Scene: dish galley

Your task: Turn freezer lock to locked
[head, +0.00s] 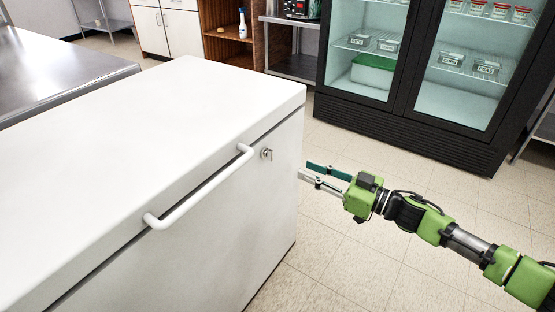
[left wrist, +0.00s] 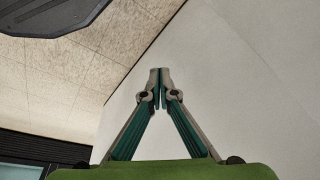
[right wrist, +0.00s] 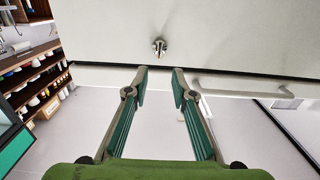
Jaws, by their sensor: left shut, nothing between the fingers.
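The white chest freezer (head: 150,130) fills the left and middle of the head view, its lid closed. Its small metal lock (head: 266,153) sits on the front face near the right end, just right of the handle; a key seems to be in it. The lock also shows in the right wrist view (right wrist: 160,47), just beyond the fingertips and between their lines. My right gripper (head: 302,170) is open and empty, in front of the freezer and apart from the lock. My left gripper (left wrist: 160,75) is shut and empty beside a pale surface; the head view does not show it. The lock's exact angle is too small to tell.
A white bar handle (head: 200,188) juts from the freezer front, left of the lock. A dark glass-door fridge (head: 415,130) stands behind on the right. A steel table (head: 50,70) is at the far left. Tiled floor (head: 330,245) in front of the freezer is clear.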

